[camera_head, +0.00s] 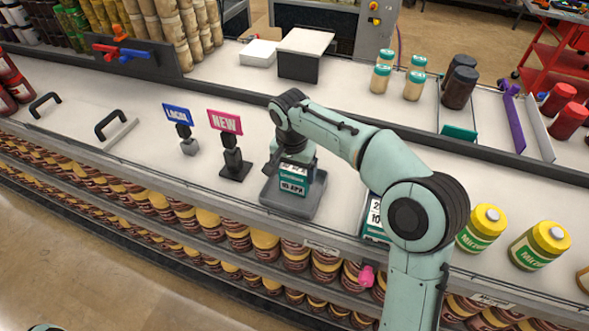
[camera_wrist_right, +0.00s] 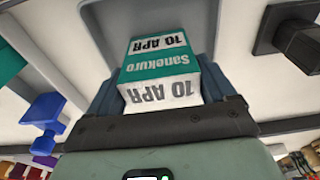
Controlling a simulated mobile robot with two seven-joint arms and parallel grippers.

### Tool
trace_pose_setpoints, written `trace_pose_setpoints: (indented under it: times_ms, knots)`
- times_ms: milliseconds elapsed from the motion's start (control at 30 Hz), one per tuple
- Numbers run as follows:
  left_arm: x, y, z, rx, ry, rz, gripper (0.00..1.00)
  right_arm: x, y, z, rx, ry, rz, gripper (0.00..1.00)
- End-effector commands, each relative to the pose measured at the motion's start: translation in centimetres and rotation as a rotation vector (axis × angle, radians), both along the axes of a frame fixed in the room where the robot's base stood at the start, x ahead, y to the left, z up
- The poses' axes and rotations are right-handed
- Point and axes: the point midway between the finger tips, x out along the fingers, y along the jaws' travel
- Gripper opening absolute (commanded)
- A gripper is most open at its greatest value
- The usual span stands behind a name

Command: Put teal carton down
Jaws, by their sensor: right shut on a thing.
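My right gripper (camera_head: 292,160) points down over the grey tray (camera_head: 272,203) on the white counter. It is shut on the teal carton (camera_head: 294,181), which has white panels printed "10 APR". In the right wrist view the carton (camera_wrist_right: 158,68) sits between the two fingers of the gripper (camera_wrist_right: 160,85), with the label "Sanekuro" on its teal band. The carton appears inside the outline of the tray; I cannot tell whether its base touches the tray floor. My left gripper is not in view.
A pink "NEW" sign (camera_head: 225,122) and a blue "LOCAL" sign (camera_head: 177,114) stand left of the tray. Another carton (camera_head: 374,218) is partly hidden behind my right arm. Yellow-lidded jars (camera_head: 482,226) stand to the right. The counter's front edge is close to the tray.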

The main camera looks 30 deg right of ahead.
Motion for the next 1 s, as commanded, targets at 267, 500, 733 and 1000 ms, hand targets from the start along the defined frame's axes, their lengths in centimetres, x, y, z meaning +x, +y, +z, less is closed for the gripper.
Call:
trace_pose_setpoints:
  times_ms: [267, 500, 733, 1000]
  knots:
    - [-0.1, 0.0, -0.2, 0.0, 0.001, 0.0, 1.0, 0.0, 0.0, -0.3, 0.0, 0.001, 0.0, 1.0]
    - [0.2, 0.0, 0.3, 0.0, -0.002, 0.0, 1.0, 0.0, 0.1, 0.9, 0.0, -0.003, 0.0, 1.0]
    - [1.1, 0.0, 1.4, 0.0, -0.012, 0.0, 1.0, -0.2, 0.5, 5.6, -0.001, -0.007, 0.001, 1.0]
    - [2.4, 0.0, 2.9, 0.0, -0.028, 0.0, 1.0, -0.7, 1.0, 10.7, 0.0, -0.003, 0.001, 1.0]
